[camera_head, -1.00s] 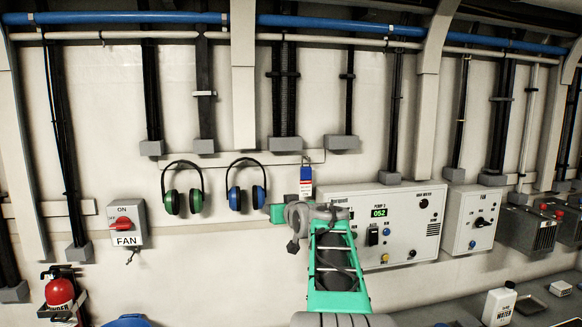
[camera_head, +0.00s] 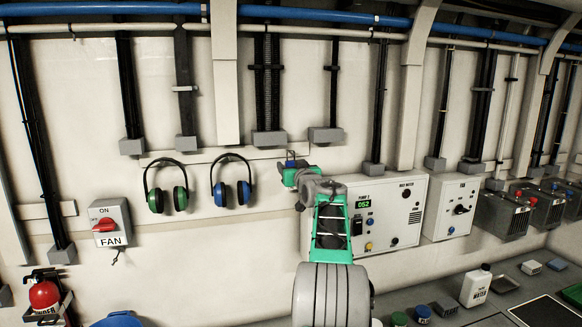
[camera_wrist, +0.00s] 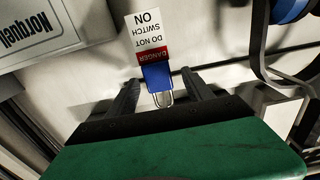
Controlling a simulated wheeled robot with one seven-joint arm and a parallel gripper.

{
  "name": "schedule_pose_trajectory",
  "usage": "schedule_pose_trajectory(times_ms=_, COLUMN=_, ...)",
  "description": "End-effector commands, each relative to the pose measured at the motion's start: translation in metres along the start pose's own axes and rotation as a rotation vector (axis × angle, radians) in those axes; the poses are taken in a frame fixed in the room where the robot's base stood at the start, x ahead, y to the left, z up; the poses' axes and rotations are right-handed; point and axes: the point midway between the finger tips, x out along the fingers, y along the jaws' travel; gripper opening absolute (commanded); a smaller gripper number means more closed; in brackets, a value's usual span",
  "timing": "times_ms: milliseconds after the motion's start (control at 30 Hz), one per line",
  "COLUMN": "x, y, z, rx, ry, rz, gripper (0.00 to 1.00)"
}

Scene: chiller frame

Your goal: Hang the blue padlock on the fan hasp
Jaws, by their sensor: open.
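The blue padlock (camera_wrist: 157,77) hangs on the wall with a red and white danger tag (camera_wrist: 149,36), upside down in the wrist view. Its metal shackle points toward my palm. My gripper (camera_wrist: 160,84) is open, with one dark finger on each side of the padlock and small gaps showing. In the head view a bit of the padlock (camera_head: 291,163) shows at my green gripper (camera_head: 288,175); the tag is hidden there. The grey fan switch box (camera_head: 110,222), with a red handle and FAN label, is on the wall at left. I cannot make out its hasp.
Green earmuffs (camera_head: 166,188) and blue earmuffs (camera_head: 231,182) hang between the fan box and my gripper. A white pump panel (camera_head: 400,205) sits close to the right of my arm. A bench with bottles is lower right.

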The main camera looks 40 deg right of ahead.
Motion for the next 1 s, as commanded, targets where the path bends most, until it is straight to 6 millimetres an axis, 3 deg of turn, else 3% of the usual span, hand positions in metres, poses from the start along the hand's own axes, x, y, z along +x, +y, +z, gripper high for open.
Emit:
schedule_pose_trajectory(times_ms=733, x=-0.0007, y=0.0016, z=0.0005, rx=0.000, ry=-0.001, rz=0.002, gripper=0.01)
schedule_pose_trajectory(times_ms=1000, x=-0.0009, y=0.0016, z=-0.0008, rx=-0.001, ry=0.001, rz=0.002, gripper=0.00)
